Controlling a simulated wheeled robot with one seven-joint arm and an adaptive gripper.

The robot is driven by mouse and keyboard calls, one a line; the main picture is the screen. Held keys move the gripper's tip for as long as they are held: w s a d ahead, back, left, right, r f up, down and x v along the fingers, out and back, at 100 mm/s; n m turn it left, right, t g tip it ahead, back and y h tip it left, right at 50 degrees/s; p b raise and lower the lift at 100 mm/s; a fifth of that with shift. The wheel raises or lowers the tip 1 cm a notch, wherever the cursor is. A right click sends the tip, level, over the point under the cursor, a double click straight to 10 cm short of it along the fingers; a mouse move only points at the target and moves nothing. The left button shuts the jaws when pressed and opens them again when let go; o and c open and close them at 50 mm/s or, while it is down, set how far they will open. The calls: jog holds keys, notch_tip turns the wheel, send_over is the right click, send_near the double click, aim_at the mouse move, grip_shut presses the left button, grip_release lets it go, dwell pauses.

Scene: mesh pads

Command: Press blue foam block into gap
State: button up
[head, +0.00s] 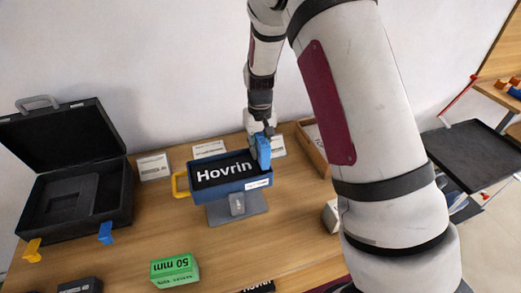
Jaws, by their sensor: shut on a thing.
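A blue block (263,153) stands upright at the right end of a blue-sided holder (232,187). The holder carries a black piece marked "Hovrin" (225,171) and sits on a grey stand (236,207). My gripper (262,136) points down and is shut on the top of the blue block. The block's lower end meets the holder's right end. I cannot tell how deep it sits there, and the gap itself is not clearly visible.
An open black case (75,208) stands at the left. A yellow handle (181,185) juts from the holder's left. A green "50 mm" block (175,270) lies in front. White cards (154,167) stand behind, and a wooden tray (312,143) is at right. My arm hides the table's right side.

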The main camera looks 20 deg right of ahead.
jog(key=shift+f, duration=0.65)
jog(key=shift+f, duration=0.4)
jog(key=shift+f, duration=0.2)
jog(key=o, duration=0.9)
jog(key=shift+r, duration=0.15)
